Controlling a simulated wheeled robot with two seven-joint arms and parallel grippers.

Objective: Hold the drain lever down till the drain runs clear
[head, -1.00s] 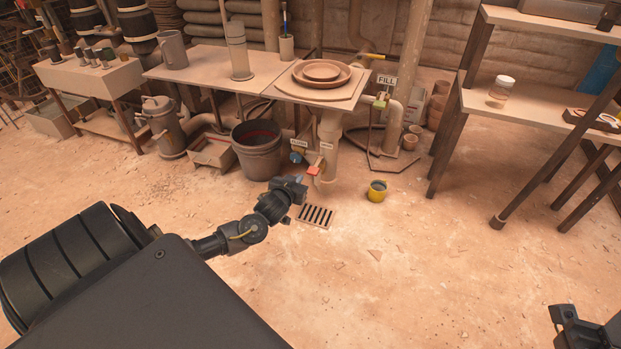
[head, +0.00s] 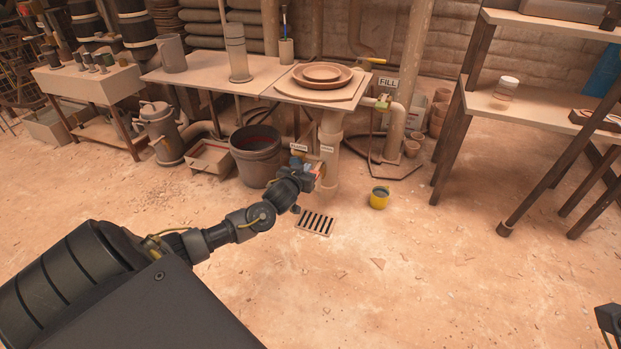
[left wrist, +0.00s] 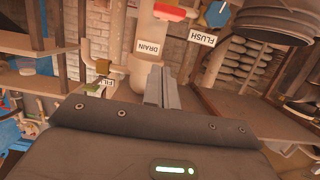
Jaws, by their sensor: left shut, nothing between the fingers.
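The drain lever, a red handle (left wrist: 170,12), shows at the top of the left wrist view, above the DRAIN label (left wrist: 151,47) on a pale pipe. In the head view my left gripper largely covers the lever. My left gripper (head: 316,174) is in front of the drain pipe (head: 330,150), low under the table. Its fingers (left wrist: 161,76) are shut and empty. In the wrist view they point towards the lever, with a gap in the picture between tips and lever; contact is not visible. A dark part of my right arm shows at the lower right edge; its fingers cannot be made out.
A blue knob (left wrist: 217,13) by the FLUSH label (left wrist: 201,38) sits close to the lever. A dark bucket (head: 256,163) stands left of my gripper. A floor grate (head: 316,222) and yellow pot (head: 379,198) are nearby. The front floor is open.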

